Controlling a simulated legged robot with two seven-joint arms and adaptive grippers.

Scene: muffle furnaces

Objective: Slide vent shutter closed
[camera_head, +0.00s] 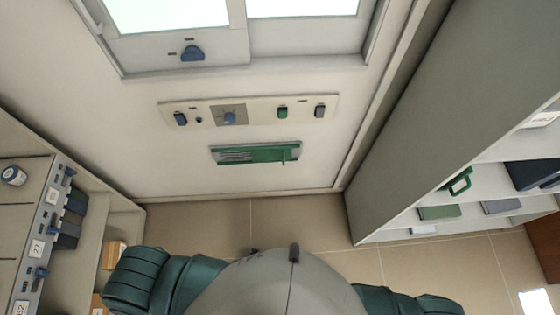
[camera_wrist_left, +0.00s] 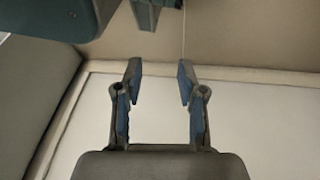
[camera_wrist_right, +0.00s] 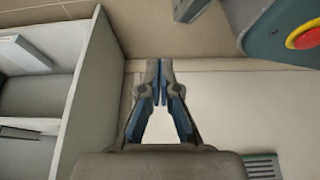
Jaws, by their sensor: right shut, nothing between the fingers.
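The vent shutter is a green framed slider (camera_head: 256,154) on the pale front panel, below the control strip. A grey louvred area shows at its left, and a small green tab (camera_head: 284,155) stands near its right end. Part of the grey vent also shows at the lower right of the right wrist view (camera_wrist_right: 262,166). My right gripper (camera_wrist_right: 160,62) is shut and empty, apart from the vent. My left gripper (camera_wrist_left: 157,68) is open and empty, in front of a pale panel. Neither gripper shows in the head view.
A control strip (camera_head: 248,110) with knobs and switches is above the vent, below a bright window (camera_head: 303,8). Open shelves (camera_head: 480,200) stand at the right, and a cabinet with switches (camera_head: 45,235) at the left. A red button (camera_wrist_right: 303,38) shows in the right wrist view.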

